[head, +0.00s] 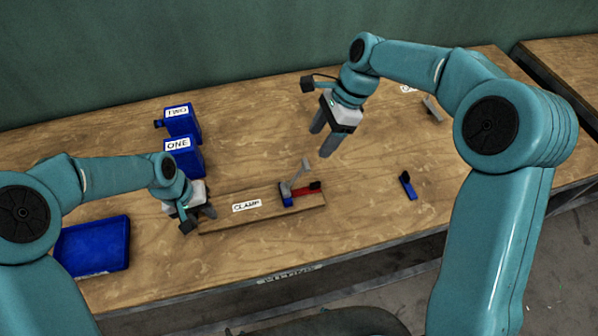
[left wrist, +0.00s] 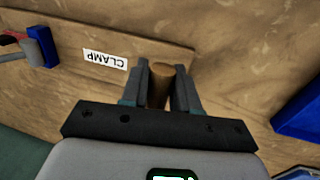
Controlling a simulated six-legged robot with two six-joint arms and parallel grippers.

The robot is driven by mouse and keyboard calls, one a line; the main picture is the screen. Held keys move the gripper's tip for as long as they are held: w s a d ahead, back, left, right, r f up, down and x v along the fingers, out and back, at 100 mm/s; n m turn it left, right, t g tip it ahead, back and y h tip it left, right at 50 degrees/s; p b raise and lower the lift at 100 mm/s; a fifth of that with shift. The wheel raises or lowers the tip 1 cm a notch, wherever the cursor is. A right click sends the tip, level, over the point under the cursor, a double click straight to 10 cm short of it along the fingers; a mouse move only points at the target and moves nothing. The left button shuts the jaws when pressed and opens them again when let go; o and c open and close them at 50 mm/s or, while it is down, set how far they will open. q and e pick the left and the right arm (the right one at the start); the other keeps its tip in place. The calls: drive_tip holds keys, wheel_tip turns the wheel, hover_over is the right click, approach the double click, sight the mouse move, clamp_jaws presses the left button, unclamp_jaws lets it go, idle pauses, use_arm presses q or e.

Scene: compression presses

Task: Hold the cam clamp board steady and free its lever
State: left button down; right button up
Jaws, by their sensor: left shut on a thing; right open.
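The clamp board (head: 262,211) is a flat wooden board labelled CLAMP, lying near the table's front edge; it also shows in the left wrist view (left wrist: 135,50). At its right end is a clamp with a blue block (head: 286,196), a red part (head: 306,190) and a grey lever (head: 299,176) standing up at a tilt. My left gripper (head: 206,213) is at the board's left end, shut on a brown round peg (left wrist: 160,88) seen between its fingers in the left wrist view. My right gripper (head: 323,137) is open and empty, pointing down above and behind the lever, apart from it.
Blue boxes labelled ONE (head: 184,157) and TWO (head: 183,121) stand at the back left. A blue tray (head: 94,247) lies at the front left. A small blue and black piece (head: 408,186) lies right of the board. A grey item (head: 432,108) is further back right.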

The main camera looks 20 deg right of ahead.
sight(305, 163)
drive_tip(key=x, duration=1.2)
drive_tip(key=shift+d, duration=0.1)
drive_tip(key=shift+c, duration=0.3)
drive_tip(key=c, duration=1)
drive_tip(key=shift+c, duration=0.2)
